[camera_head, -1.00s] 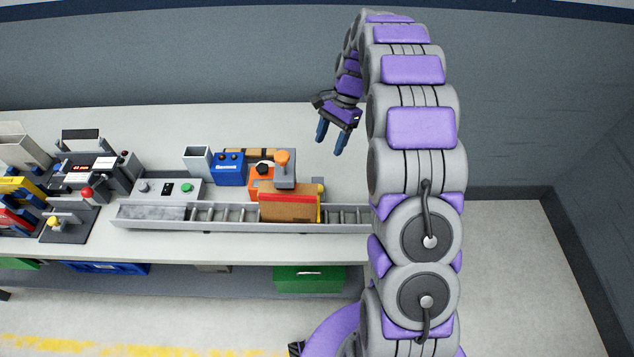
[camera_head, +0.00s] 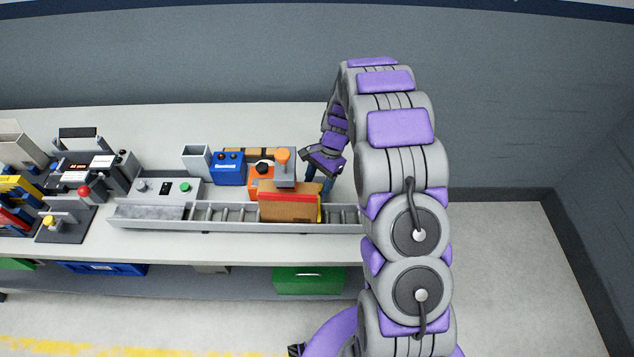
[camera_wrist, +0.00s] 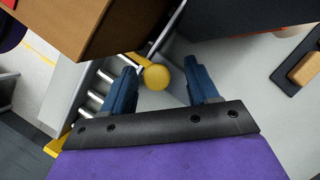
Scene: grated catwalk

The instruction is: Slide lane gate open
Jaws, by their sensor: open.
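My gripper (camera_head: 320,178) is over the right part of the conveyor lane (camera_head: 230,214), just right of a brown box (camera_head: 288,210) with a red strip. In the wrist view my gripper (camera_wrist: 160,78) is open, with two blue fingers apart. A round yellow knob (camera_wrist: 157,77) shows between the fingertips, and I cannot tell whether they touch it. A yellow bar runs from the knob alongside the lane; it looks like the lane gate's handle. In the head view only a thin yellow edge (camera_head: 320,211) shows beside the box. The box (camera_wrist: 105,25) fills the wrist view's upper left.
A grey post with an orange knob (camera_head: 283,157) stands behind the box, near a blue unit (camera_head: 229,168). A control panel with a green button (camera_head: 185,187) is left of it. The bench (camera_head: 270,115) behind is clear.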

